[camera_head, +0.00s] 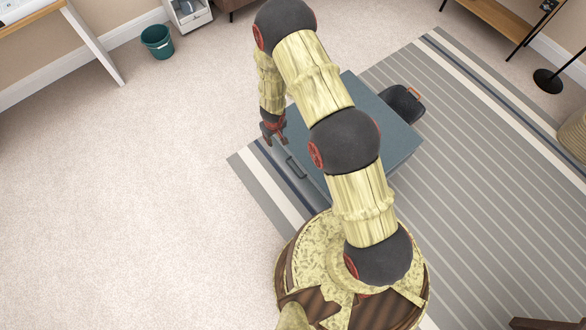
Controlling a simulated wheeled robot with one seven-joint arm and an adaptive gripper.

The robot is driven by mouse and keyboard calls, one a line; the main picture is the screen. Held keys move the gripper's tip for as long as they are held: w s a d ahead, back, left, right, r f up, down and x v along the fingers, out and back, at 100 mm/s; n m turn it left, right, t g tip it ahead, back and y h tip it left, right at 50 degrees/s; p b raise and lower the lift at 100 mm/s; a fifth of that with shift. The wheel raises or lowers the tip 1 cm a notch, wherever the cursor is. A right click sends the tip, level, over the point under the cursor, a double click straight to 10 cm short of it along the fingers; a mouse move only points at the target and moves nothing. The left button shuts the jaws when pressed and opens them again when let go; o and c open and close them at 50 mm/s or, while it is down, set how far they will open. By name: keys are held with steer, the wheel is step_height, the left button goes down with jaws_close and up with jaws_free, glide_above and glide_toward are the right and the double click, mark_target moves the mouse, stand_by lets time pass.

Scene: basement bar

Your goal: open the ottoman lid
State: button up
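The ottoman (396,147) is a blue-grey box on the striped rug, partly hidden behind my arm. A dark handle (296,167) shows on its left side. The lid looks closed, but my arm covers much of the top. My gripper (274,138) points down at the ottoman's left edge, a little above and left of the handle in the picture. The fingers are small and dark here, and I cannot tell whether they are open or touching the ottoman.
A dark bag-like object (404,104) is at the ottoman's far right edge. The striped rug (480,190) extends right. Bare carpet (140,200) is clear on the left. A teal bin (157,42) and a white desk leg (95,45) stand at the back left.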

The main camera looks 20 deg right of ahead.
steer(key=g+h, duration=0.2)
glide_toward(294, 170)
steer(key=shift+n, duration=0.3)
steer(key=f, duration=0.2)
steer(key=d+f+b, duration=0.1)
steer(key=f, duration=0.2)
steer(key=f+b, duration=0.1)
steer(key=f, duration=0.2)
steer(key=shift+d, duration=0.2)
steer(key=shift+r, duration=0.1)
steer(key=c, duration=0.3)
steer(key=c, duration=0.4)
jaws_close()
